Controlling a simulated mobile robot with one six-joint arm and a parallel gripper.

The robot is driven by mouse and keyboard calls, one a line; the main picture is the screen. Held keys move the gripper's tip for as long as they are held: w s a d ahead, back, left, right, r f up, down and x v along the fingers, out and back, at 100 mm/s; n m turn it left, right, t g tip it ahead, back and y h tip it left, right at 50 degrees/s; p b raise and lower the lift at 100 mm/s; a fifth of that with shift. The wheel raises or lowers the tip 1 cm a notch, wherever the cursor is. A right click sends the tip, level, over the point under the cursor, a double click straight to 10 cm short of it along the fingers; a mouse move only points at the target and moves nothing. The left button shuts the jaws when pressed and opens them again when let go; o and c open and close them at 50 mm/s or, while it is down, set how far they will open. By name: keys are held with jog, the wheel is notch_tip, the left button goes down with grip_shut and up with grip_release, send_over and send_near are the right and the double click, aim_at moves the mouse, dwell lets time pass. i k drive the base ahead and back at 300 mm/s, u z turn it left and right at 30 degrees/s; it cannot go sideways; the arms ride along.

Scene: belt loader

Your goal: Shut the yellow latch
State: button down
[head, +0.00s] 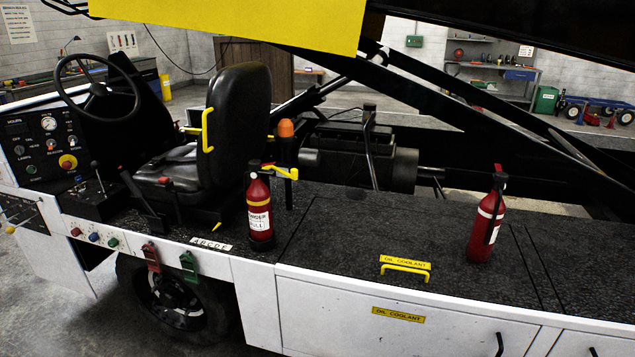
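I cannot tell for sure which yellow part is the latch. A yellow lever-like piece (281,172) sticks out to the right behind the left fire extinguisher (259,212), near an orange-capped black post (286,150). A yellow pull handle (405,267) lies on the black deck beside a yellow OIL COOLANT label (405,260). A yellow bar (207,130) stands at the side of the black seat (233,115). Whether any of these is open or shut does not show clearly. My gripper is not in view.
A second extinguisher (486,222) stands on the deck at right. The steering wheel (97,92) and control panel (45,145) are at left. Black boom struts (480,125) slope across the back. The deck between the extinguishers is mostly clear.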

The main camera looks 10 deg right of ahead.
aim_at(294, 176)
jog(key=z, duration=0.2)
jog(key=k, duration=0.55)
jog(key=u, duration=1.25)
jog(key=i, duration=0.5)
jog(key=u, duration=0.05)
